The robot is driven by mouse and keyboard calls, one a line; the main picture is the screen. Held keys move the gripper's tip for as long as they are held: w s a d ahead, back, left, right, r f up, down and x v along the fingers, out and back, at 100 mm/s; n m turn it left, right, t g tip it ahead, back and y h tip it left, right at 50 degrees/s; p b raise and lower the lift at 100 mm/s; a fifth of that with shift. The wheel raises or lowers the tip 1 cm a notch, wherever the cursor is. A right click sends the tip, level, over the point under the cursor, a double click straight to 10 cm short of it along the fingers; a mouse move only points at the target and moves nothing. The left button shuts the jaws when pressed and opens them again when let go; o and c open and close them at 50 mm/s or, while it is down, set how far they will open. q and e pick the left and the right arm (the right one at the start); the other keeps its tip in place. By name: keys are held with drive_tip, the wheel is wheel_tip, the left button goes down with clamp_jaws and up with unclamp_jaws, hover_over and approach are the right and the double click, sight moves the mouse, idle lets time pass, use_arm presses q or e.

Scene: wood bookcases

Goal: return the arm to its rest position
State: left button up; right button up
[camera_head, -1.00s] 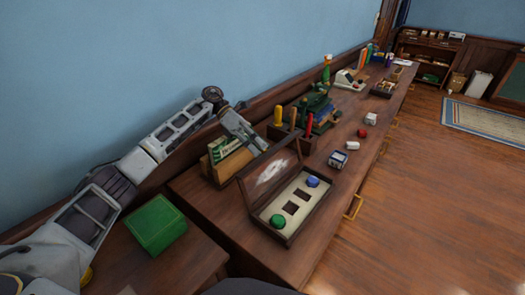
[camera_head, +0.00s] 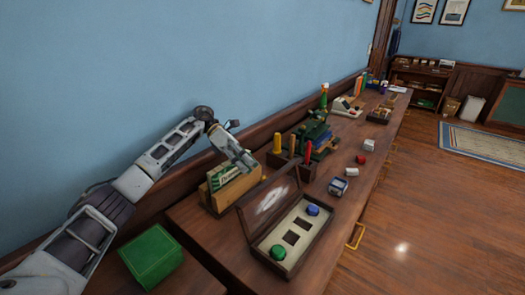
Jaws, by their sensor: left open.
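My left arm (camera_head: 145,180) comes in from the lower left along the blue wall, bends at a raised elbow and slopes down to the right. My left gripper (camera_head: 246,162) is open, with nothing seen between its fingers. In the picture it lies in front of the back of the wooden desk, at the upper right of a wooden holder (camera_head: 219,199) with green and white packets. I cannot tell whether it touches the holder. My right gripper is not in view.
An open wooden case (camera_head: 259,253) with a green and a blue round piece stands below the gripper. A green box (camera_head: 150,255) sits at lower left. Upright coloured handles (camera_head: 292,146) and small blocks (camera_head: 338,186) are to the right.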

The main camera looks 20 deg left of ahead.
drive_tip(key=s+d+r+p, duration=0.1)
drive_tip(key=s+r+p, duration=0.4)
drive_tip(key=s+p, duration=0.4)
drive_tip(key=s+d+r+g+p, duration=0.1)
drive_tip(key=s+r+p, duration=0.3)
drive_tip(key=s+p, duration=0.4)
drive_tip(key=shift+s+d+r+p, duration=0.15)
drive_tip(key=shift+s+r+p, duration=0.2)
drive_tip(key=shift+p, duration=1.8)
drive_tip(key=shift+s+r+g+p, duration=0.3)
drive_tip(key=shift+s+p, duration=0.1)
